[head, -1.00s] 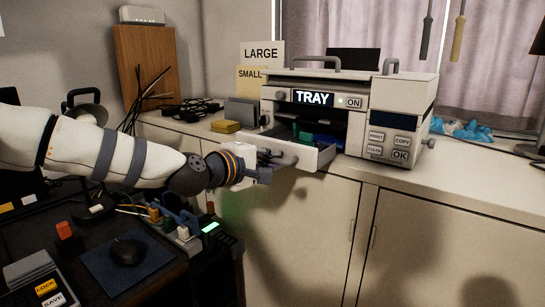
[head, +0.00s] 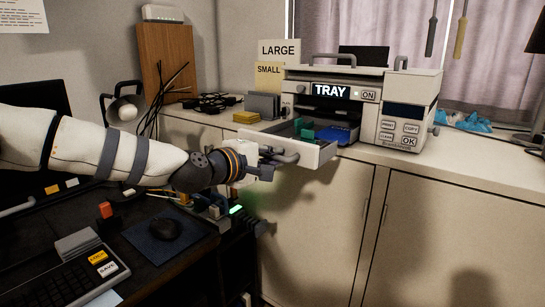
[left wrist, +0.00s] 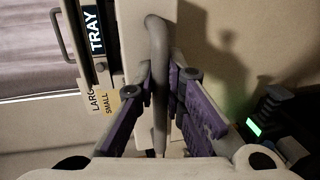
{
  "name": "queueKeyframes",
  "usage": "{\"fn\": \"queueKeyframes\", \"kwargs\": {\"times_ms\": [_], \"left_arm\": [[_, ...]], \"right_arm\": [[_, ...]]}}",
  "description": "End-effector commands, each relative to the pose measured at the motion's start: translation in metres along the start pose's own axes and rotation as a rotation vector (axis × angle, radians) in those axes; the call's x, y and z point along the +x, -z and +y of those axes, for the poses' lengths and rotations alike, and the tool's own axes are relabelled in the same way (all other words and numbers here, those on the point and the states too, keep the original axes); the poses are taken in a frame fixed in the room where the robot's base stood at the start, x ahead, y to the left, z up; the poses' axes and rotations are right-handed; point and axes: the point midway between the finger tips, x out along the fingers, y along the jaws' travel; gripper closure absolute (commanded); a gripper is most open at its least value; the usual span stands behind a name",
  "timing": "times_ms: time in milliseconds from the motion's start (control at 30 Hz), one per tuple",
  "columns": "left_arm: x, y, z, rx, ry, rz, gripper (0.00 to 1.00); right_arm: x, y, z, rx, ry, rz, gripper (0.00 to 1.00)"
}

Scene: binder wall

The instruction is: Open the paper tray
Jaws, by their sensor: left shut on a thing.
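The printer (head: 375,90) stands on the cabinet top, with "TRAY" on its lit display. Its paper tray (head: 318,156) is drawn out toward the left front, showing green and blue items inside. The tray's grey bar handle (head: 287,157) runs along the tray front. My left gripper (head: 268,162) is shut on this handle. In the left wrist view, the purple-padded fingers of the gripper (left wrist: 164,85) sit on both sides of the handle (left wrist: 158,45). My right gripper is not in view.
A desk with a mouse (head: 166,227) and a keyboard (head: 72,292) lies at lower left. A yellow block (head: 246,117) and grey holder (head: 264,105) stand left of the printer. Cabinet doors (head: 316,220) stand below the tray. The counter right of the printer is mostly clear.

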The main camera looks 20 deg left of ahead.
Motion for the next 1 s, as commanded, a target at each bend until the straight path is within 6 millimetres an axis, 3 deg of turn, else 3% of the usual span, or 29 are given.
{"fn": "queueKeyframes", "kwargs": {"times_ms": [100, 167, 533, 800, 1000], "left_arm": [[0.000, 0.001, 0.001, 0.000, -0.002, 0.002, 1.00], [0.000, 0.001, 0.001, 0.000, -0.002, 0.002, 0.81], [-0.007, 0.001, 0.001, 0.001, -0.002, 0.001, 0.80], [-0.076, 0.001, 0.003, -0.002, -0.005, 0.002, 0.80], [-0.113, 0.001, 0.002, -0.001, -0.004, 0.003, 0.80]], "right_arm": [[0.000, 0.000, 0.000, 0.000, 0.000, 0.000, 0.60], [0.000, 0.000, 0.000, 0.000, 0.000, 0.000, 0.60], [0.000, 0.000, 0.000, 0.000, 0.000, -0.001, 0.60], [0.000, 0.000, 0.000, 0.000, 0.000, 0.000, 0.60], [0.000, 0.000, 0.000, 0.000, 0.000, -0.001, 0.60]]}}
